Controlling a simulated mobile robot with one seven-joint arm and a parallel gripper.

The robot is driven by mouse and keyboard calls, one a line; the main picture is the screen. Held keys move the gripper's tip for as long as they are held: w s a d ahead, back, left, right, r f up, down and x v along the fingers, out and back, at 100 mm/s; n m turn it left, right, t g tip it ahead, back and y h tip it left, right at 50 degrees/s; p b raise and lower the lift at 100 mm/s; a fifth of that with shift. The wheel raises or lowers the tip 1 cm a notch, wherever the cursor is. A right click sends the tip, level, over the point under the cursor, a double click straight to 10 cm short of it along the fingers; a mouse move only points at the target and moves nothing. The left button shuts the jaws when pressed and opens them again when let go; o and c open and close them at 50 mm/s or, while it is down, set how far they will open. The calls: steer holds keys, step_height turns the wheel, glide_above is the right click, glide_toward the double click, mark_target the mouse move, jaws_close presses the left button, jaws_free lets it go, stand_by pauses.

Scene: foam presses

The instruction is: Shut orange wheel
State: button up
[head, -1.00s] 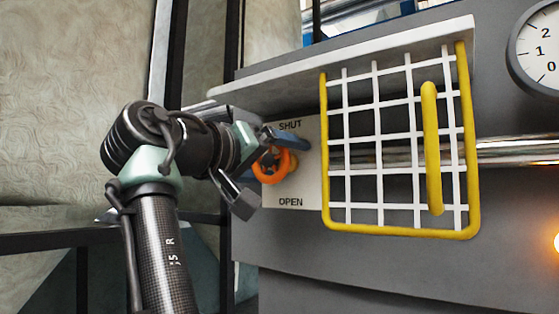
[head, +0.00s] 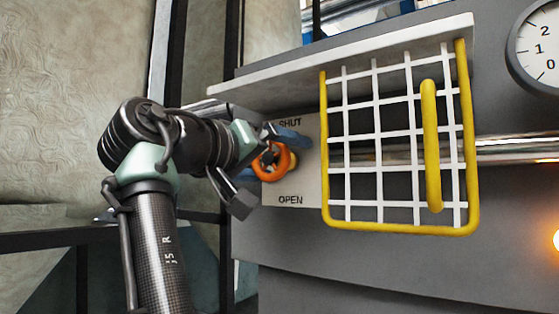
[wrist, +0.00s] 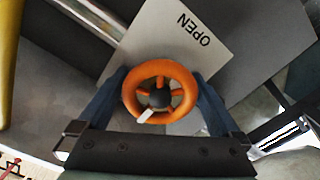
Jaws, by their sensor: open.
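The orange wheel (head: 272,161) stands out from a pale plate (head: 297,187) marked SHUT at the top and OPEN at the bottom. In the wrist view the orange wheel (wrist: 160,92) shows its spokes, dark hub and a white mark on its rim at the lower left. My gripper (head: 284,150) is at the wheel, partly hidden in the head view by my wrist. In the wrist view my gripper (wrist: 160,95) is open, with one blue finger on each side of the wheel. I cannot tell whether the fingers touch the rim.
A yellow-framed guard (head: 399,229) with a white grid and a yellow handle (head: 431,146) stands just right of the plate. A grey ledge (head: 350,52) juts out above. A dial gauge (head: 540,50) is at the far right.

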steer(key=b+v, duration=0.6)
steer(key=v, duration=0.6)
steer(key=shift+s+a, duration=0.2)
steer(key=shift+s, duration=0.1)
